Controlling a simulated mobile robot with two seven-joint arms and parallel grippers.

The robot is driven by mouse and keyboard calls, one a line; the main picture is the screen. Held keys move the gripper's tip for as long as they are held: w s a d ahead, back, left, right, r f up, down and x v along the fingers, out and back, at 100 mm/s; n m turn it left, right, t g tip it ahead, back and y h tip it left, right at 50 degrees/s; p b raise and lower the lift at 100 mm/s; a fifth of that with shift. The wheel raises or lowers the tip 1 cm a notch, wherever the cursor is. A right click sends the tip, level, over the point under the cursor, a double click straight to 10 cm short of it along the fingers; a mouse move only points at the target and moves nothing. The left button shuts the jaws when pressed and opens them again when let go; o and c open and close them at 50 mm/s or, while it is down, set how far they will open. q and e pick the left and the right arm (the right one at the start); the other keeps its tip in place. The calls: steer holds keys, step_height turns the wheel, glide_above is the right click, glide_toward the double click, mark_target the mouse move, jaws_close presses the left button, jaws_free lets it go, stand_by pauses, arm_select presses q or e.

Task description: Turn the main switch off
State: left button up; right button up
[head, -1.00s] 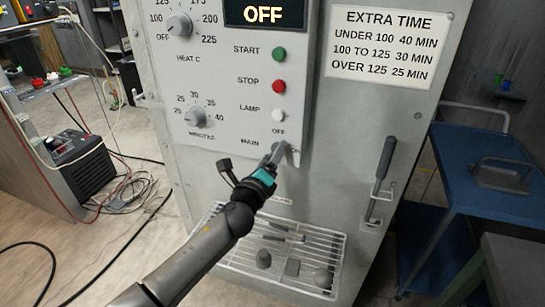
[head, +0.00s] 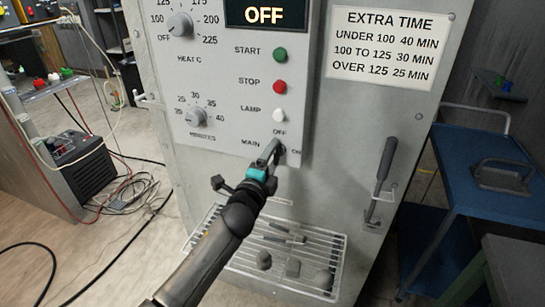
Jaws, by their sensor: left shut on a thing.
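The main switch (head: 281,149) is at the bottom right of the grey control panel, beside the word MAIN. OFF is printed above it and ON to its right. My left gripper (head: 271,153) comes up from below and is shut on the switch. Its fingers cover most of the knob, so I cannot tell which way the switch points. My right gripper is not in view.
Above the switch are a white lamp button (head: 279,115), a red stop button (head: 280,87) and a green start button (head: 280,55). The display (head: 265,14) reads OFF. A door handle (head: 382,175) is to the right. A wire rack (head: 335,240) is below.

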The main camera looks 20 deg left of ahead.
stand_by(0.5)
arm_select(q)
steer(key=o, duration=1.4)
steer(key=shift+s, duration=0.1)
steer(key=s, duration=1.5)
steer(key=shift+a, duration=0.25)
steer(key=shift+f, duration=0.1)
